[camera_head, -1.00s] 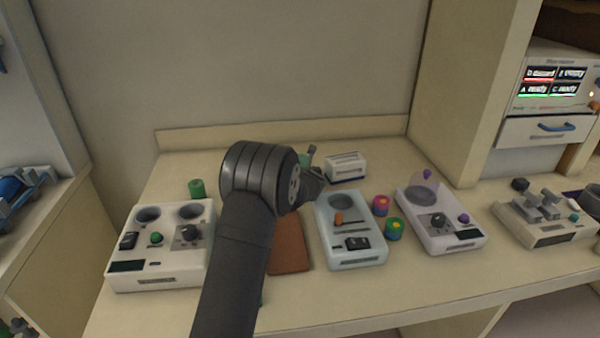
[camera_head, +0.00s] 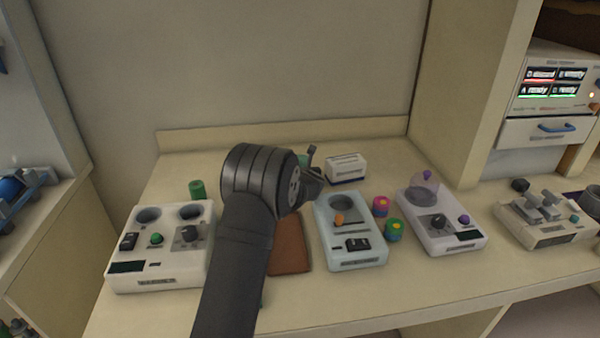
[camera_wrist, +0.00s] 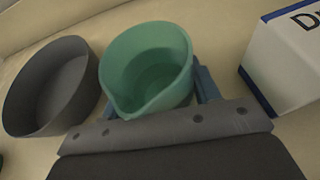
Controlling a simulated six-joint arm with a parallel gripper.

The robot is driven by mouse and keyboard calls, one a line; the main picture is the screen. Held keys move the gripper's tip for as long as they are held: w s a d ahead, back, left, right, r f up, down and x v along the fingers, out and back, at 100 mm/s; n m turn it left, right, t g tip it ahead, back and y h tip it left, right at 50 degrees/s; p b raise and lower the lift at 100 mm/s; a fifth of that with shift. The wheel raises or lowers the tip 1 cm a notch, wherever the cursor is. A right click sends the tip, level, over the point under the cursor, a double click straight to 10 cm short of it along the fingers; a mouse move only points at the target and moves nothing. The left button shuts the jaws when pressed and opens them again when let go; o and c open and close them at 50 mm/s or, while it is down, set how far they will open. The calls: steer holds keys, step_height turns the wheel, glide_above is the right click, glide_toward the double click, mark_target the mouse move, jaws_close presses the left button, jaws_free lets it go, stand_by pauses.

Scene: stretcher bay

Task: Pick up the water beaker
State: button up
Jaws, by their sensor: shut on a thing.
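The water beaker (camera_wrist: 146,70) is a green cup with a pouring lip, upright in the middle of the wrist view. My gripper (camera_wrist: 157,97) is shut on it, with a blue finger showing at each side. I cannot tell the water level inside. In the head view only a small green part of the beaker (camera_head: 303,160) shows behind my wrist, and the fingers are mostly hidden there. I cannot tell whether its base touches the counter.
A grey cup (camera_wrist: 52,86) stands close left of the beaker in the wrist view. A white box with a blue stripe (camera_head: 346,168) is to the right. Devices (camera_head: 350,250) and small coloured jars (camera_head: 394,230) occupy the counter's front; a brown pad (camera_head: 290,245) lies beside my arm.

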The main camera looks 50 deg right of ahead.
steer(key=shift+r, duration=2.05)
steer(key=s+r, duration=0.6)
steer(key=s, duration=0.5)
steer(key=shift+s+a+r, duration=0.25)
steer(key=shift+a+r, duration=0.05)
steer(key=shift+r, duration=0.1)
stand_by(0.5)
